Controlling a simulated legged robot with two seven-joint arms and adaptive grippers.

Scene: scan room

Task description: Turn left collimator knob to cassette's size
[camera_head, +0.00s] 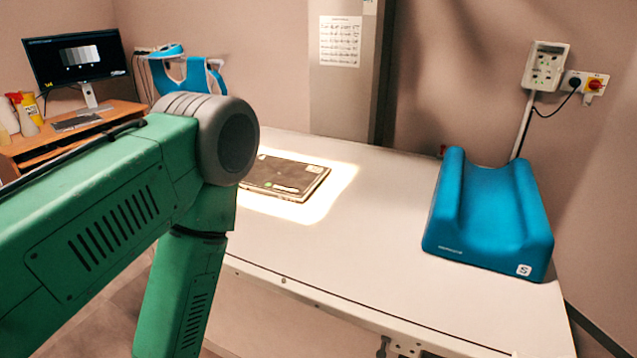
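A flat dark cassette (285,177) lies on the white table (370,235), left of the table's middle. A bright patch of light (330,190) falls on the table around it and reaches past its right and front edges. My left arm, green with a grey elbow joint, comes in from the left and hides the cassette's left part. Its forearm bends down below the picture's bottom edge, so my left gripper is out of view. My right gripper is out of view too. No collimator or knob shows in this view.
A blue contoured support block (490,215) sits on the table's right end. A monitor (77,62) stands on a wooden desk (75,140) at the back left. A grey column (345,90) rises behind the table.

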